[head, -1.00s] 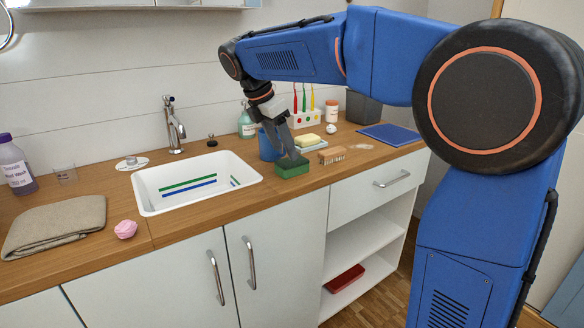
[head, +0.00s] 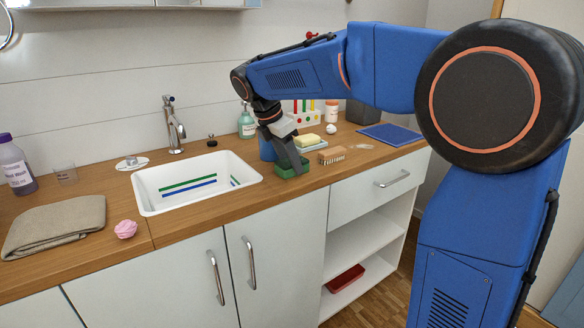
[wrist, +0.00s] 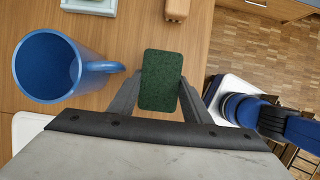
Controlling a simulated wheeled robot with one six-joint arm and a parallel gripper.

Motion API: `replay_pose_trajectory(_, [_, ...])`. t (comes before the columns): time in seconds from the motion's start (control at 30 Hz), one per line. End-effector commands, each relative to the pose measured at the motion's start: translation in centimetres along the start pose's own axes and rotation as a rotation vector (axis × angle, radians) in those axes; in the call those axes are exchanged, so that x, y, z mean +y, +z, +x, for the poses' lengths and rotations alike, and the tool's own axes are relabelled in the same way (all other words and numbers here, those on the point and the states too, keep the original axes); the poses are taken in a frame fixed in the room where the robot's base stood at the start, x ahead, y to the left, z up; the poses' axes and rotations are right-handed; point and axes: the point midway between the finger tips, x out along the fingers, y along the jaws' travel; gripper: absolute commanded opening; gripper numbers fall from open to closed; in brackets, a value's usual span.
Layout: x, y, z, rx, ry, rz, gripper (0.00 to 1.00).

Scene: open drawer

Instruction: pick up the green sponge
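The green sponge (head: 290,171) lies on the wooden counter, to the right of the sink, near the front edge. In the wrist view the sponge (wrist: 160,80) shows its dark green top between my two fingers. My gripper (head: 289,163) is down at the sponge, one finger on each side of it. The fingers look open around it; whether they touch its sides is hard to tell.
A blue mug (wrist: 47,66) stands close to the left of the fingers, its handle toward them. A wooden brush (head: 331,155) and a soap dish (head: 314,148) with yellow soap are nearby. The sink (head: 152,203) lies left; the counter's front edge is close.

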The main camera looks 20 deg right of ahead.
Motion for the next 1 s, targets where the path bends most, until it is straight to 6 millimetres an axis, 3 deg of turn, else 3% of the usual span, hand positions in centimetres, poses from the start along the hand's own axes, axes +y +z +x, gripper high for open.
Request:
replay_pose_trajectory(0.4, [0.0,0.3,-0.7,0.0,0.001,0.0,0.24])
replay_pose_trajectory(0.8, [0.1,2.8,-6.8,0.0,0.002,0.001,0.24])
replay_pose_trajectory(1.0, [0.1,3.6,-8.8,0.0,0.001,0.0,0.24])
